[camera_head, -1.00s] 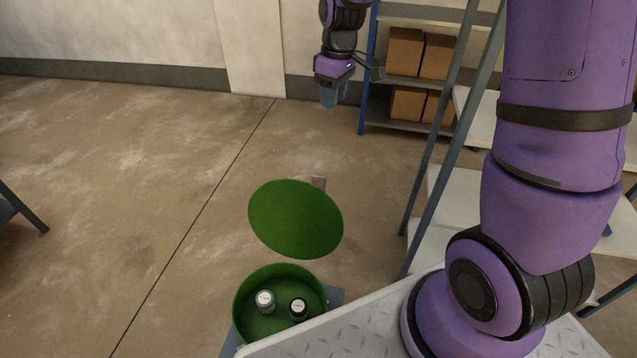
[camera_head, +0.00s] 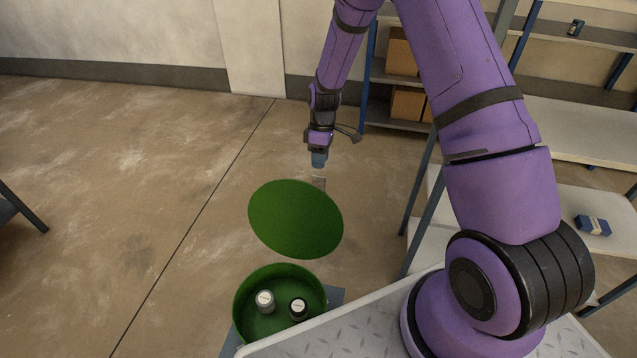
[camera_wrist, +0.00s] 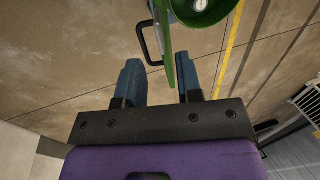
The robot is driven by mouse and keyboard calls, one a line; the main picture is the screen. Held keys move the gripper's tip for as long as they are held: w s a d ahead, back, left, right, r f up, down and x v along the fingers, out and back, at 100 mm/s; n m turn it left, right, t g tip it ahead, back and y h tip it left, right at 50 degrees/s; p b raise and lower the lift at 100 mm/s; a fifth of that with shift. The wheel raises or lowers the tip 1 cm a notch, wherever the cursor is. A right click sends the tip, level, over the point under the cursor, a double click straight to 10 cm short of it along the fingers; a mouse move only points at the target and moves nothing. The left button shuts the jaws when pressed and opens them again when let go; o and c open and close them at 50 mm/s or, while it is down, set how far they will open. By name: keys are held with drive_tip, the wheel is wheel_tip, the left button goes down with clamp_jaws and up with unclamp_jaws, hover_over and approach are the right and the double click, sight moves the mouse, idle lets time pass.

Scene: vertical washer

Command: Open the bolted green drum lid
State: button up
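The green drum lid (camera_head: 296,219) stands raised and tilted above the green drum (camera_head: 237,303), whose mouth is open.
A shelf with boxes (camera_head: 407,104) stands at the back. A metal rack with pale shelves (camera_head: 570,130) is at the right, with a blue box (camera_head: 592,225) on it. The floor (camera_head: 120,180) at the left is largely clear.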

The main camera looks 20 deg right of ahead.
sight(319, 177)
drive_tip(key=x, duration=0.8)
drive_tip(key=shift+f, duration=0.1)
drive_tip(key=shift+c, duration=0.2)
drive_tip(key=shift+s, duration=0.1)
clamp_jaws()
